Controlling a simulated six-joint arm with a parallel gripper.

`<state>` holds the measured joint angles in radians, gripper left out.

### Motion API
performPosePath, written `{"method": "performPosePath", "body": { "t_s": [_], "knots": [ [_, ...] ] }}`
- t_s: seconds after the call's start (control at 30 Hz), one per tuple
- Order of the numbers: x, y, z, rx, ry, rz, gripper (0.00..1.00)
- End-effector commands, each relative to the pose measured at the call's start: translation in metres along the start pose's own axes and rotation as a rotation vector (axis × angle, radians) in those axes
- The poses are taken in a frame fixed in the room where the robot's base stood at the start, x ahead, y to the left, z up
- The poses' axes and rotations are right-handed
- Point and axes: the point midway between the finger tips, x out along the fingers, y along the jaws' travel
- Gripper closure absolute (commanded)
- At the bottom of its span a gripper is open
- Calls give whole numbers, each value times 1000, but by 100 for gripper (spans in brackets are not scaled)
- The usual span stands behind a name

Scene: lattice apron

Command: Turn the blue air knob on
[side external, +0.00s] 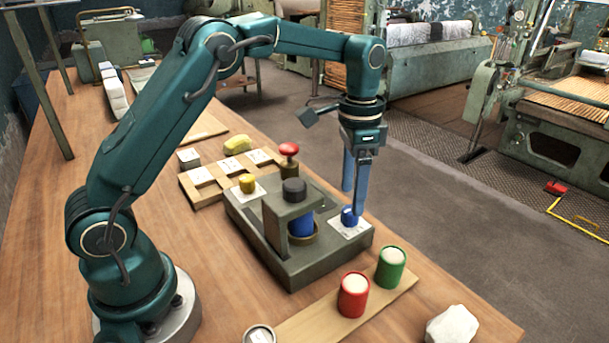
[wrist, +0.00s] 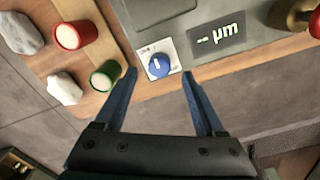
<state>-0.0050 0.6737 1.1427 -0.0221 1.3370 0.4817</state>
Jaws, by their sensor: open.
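The blue air knob (side external: 349,215) sits on a white label plate at the right corner of the grey-green machine base (side external: 262,243). In the wrist view the blue knob (wrist: 159,66) shows a white pointer line, and small markings on its plate are too small to read. My gripper (side external: 354,203) points down at the knob, its blue fingers apart. In the wrist view my gripper (wrist: 159,74) is open, with one finger on each side of the knob and visible gaps between. Whether the fingers are down at knob height is hard to tell.
The base carries a yellow knob (side external: 247,183), a red-topped knob (side external: 289,150) and a dark-capped post (side external: 294,190). A red can (side external: 353,295) and a green can (side external: 391,267) stand on a board in front. A display (wrist: 217,37) reads "-- µm". A white lump (side external: 452,325) lies near the table's edge.

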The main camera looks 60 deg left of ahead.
Motion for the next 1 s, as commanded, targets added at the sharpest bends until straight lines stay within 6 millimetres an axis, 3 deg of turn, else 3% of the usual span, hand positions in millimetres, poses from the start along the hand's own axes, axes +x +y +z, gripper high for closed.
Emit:
{"method": "performPosePath", "body": {
  "t_s": [0.3, 0.6, 0.8, 1.0],
  "knots": [
    [34, 1, 0, 0, -1, 1, 28],
    [37, 0, 0, 0, 0, 0, 28],
    [37, 0, 0, 0, 0, 0, 100],
    [36, 0, 0, -7, 1, 0, 100]
  ]
}}
